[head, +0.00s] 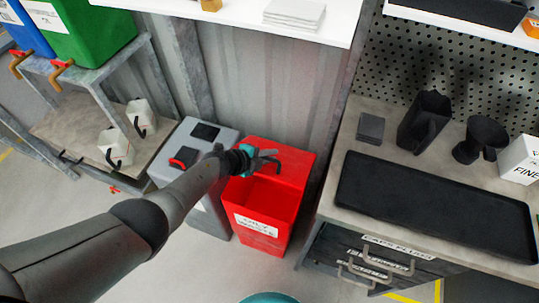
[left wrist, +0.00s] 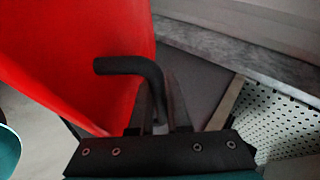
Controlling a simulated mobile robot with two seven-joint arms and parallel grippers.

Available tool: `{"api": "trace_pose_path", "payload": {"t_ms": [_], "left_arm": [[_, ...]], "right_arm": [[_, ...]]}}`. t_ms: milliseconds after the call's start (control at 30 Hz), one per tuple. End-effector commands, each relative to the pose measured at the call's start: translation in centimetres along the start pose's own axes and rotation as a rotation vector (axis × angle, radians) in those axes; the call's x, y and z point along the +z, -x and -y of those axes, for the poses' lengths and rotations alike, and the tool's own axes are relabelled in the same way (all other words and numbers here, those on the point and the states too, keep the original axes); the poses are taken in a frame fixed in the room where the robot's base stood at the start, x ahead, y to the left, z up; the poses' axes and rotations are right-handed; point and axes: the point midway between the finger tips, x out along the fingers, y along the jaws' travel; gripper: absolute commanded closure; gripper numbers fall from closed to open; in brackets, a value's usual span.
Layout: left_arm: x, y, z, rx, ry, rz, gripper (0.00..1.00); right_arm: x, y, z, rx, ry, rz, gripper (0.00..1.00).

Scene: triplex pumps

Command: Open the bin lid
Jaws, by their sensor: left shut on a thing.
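The red bin (head: 262,229), with a white label reading oily waste, stands on the floor at the centre of the head view. Its red lid (head: 300,161) is at the back of the top, and a darker red opening shows in front of it. How far the lid is raised is hard to tell. My left gripper (head: 266,155) is over the lid, shut on its black bent handle (left wrist: 130,66). In the left wrist view the handle runs between the fingers (left wrist: 163,110), beside the red lid (left wrist: 90,45). My right gripper is not in view.
A grey bin (head: 208,215) with a red handle stands just left of the red bin. A workbench (head: 345,205) with a black tray (head: 430,200) and drawers is close on the right. A corrugated wall (head: 270,85) and white shelf (head: 235,18) are behind.

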Motion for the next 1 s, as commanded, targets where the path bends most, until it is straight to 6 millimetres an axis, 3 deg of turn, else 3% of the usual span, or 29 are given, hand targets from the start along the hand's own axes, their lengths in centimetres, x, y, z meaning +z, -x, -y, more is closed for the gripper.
{"api": "trace_pose_path", "payload": {"t_ms": [133, 533, 1000], "left_arm": [[-0.1, 0.0, 0.2, -0.004, -0.001, -0.002, 0.73], [0.0, 0.8, 0.2, -0.001, 0.0, 0.001, 0.73], [0.0, 7.0, 0.3, 0.0, 0.0, 0.001, 0.73]], "right_arm": [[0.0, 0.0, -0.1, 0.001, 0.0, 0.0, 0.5], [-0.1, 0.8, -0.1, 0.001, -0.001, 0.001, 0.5], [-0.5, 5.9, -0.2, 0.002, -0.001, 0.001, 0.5]]}}
